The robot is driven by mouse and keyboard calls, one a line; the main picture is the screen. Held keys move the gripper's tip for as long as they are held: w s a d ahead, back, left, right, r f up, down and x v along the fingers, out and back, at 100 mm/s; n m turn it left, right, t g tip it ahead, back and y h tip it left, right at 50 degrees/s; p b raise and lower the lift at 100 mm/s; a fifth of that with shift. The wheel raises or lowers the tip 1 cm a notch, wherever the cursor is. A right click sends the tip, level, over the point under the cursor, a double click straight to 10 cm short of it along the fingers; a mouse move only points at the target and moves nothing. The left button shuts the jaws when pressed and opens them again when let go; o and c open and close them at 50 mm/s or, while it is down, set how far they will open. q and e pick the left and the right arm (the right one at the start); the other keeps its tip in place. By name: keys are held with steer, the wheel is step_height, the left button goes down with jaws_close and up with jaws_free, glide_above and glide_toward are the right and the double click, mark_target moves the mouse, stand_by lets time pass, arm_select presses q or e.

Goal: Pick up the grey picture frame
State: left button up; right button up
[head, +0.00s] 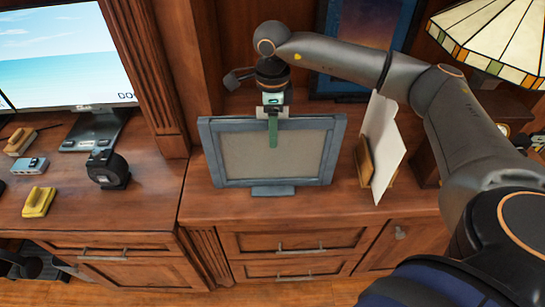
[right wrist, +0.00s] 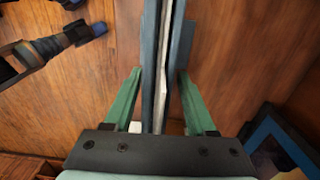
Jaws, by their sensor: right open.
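The grey picture frame (head: 305,155) stands upright on the wooden cabinet top, on a small foot, its beige panel facing me. My right gripper (head: 272,128) is over the middle of its top edge, pointing down. One green finger hangs in front of the panel; the other is hidden behind the frame in the head view. In the right wrist view the frame (right wrist: 150,45) shows edge-on between the open fingers of the right gripper (right wrist: 159,76), one on each side, with a gap on at least the left side. My left gripper is not in view.
A white card in a wooden holder (head: 365,162) stands close to the frame's right. A stained-glass lamp (head: 495,40) is at the far right. A blue picture (head: 350,50) leans at the back. A monitor (head: 65,55) and small desk items stand left.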

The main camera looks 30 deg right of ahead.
steer(key=shift+f, duration=0.45)
steer(key=shift+c, duration=0.2)
jaws_close()
stand_by(0.9)
steer(key=shift+w+r, duration=0.1)
steer(key=shift+r, duration=0.1)
